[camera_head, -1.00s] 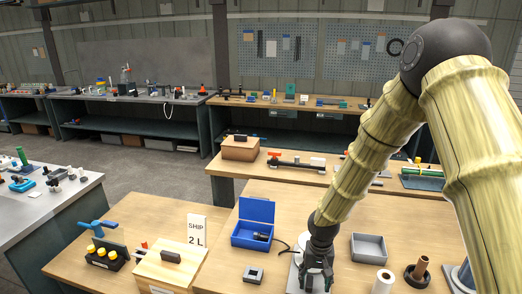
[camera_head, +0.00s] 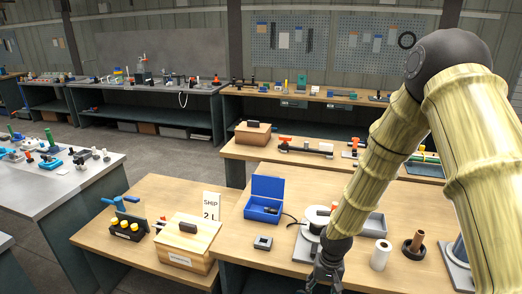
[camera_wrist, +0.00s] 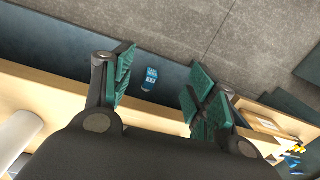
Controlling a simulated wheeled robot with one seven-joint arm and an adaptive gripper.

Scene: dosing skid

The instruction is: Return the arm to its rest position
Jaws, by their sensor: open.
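My arm comes in from the right side of the head view, with yellowish ribbed links and a dark elbow. My gripper (camera_head: 326,278) hangs at the lower end of the forearm, low over the front edge of the wooden bench (camera_head: 232,246). The fingertips are partly cut off or hard to see in the head view.
Near the gripper are a white round device (camera_head: 314,222), a blue open box (camera_head: 264,198), a white roll (camera_head: 380,254) and a grey tray (camera_head: 374,225). A wooden box (camera_head: 187,243) and SHIP sign (camera_head: 211,206) stand left. Grey floor (camera_wrist: 235,45) is clear.

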